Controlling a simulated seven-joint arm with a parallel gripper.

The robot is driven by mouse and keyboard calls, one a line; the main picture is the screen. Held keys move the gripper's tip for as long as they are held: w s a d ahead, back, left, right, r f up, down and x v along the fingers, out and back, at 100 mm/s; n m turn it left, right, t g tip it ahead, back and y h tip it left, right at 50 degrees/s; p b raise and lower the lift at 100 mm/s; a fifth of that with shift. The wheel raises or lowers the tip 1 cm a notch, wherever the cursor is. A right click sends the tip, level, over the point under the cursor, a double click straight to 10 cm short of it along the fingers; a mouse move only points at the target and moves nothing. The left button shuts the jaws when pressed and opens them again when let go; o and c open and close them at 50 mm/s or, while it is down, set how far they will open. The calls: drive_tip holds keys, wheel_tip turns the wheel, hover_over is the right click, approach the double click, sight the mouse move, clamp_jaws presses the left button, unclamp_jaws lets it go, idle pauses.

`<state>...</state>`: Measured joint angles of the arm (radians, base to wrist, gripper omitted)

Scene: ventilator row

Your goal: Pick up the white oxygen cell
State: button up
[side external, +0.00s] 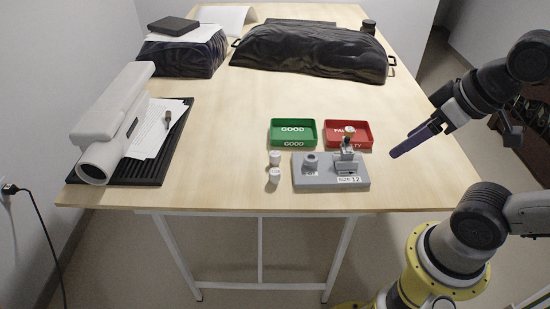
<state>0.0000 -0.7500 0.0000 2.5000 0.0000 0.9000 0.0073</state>
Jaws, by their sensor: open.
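Two small white cylinders (275,157) (274,175), which look like oxygen cells, stand upright on the wooden table, one behind the other. They are just left of a grey fixture (330,180). I cannot tell which of the two the task means. My gripper (397,152) has long purple fingers and hangs at the table's right side, to the right of the fixture and well apart from both cylinders. It is open, with nothing seen in it; the fingers overlap from this angle.
A green GOOD tray (293,143) and a red FAULTY tray (362,141) stand behind the fixture. The fixture carries an upright metal part (348,146). A white device (108,120) rests on a black mat at left. Black bags (310,52) lie at the back. The table left of the cylinders is clear.

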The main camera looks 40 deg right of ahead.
drive_tip(key=w+r+m, duration=0.4)
drive_tip(key=r+m, duration=0.1)
drive_tip(key=m, duration=0.2)
drive_tip(key=m+g, duration=0.6)
drive_tip(key=m, duration=0.5)
hover_over(275, 154)
drive_tip(key=f, duration=2.4)
drive_tip(key=shift+d+f, duration=0.15)
drive_tip(key=shift+d, duration=0.05)
drive_tip(key=shift+a+f, duration=0.2)
drive_tip(key=shift+f, duration=3)
drive_tip(key=shift+c, duration=0.3)
